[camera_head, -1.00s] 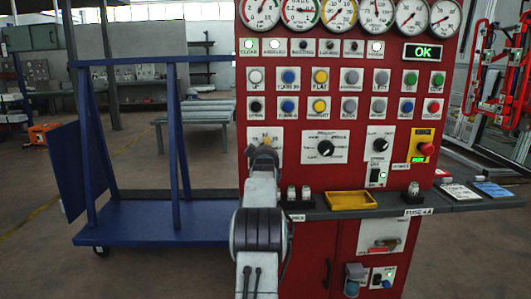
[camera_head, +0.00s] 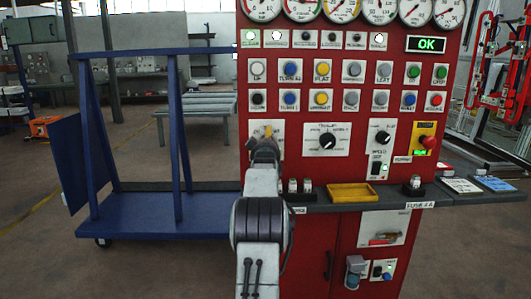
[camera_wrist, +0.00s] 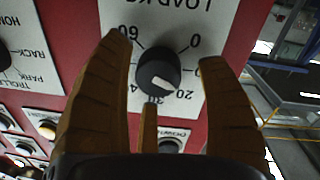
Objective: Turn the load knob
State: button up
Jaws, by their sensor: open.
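The load knob (camera_wrist: 158,72) is a black round dial with a white pointer on a white scale plate (camera_wrist: 190,22). The plate appears upside down in the wrist view, with the pointer near the 20 mark. My gripper (camera_wrist: 165,50) is open, with one tan finger on each side of the knob and a gap on both sides. A third tan finger shows below the knob. In the head view my gripper (camera_head: 265,132) reaches the red panel (camera_head: 342,168) at its left part and hides the knob there.
The trolley knob (camera_head: 327,141) is right of my gripper, with rows of buttons above. A ledge (camera_head: 308,208) below carries a yellow tray (camera_head: 352,193) and fuses. A blue cart (camera_head: 140,215) stands left of the panel, with open floor around it.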

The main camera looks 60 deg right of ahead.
jog(key=v, duration=1.1)
dwell(0.5)
jog(key=shift+w+d+f+m+p, duration=0.15)
jog(key=shift+w+d+m, duration=0.75)
jog(key=shift+d+m, duration=1.25)
jog(key=shift+w+d+r+m+p, duration=0.15)
jog(key=shift+w+d+m, duration=1)
jog(key=shift+m, duration=1.85)
jog(key=shift+w+d+f+m+p, duration=0.15)
jog(key=shift+w+d+m, duration=0.55)
jog(key=shift+d+m, duration=1.55)
jog(key=shift+a+m, duration=0.3)
jog(key=shift+a, duration=0.05)
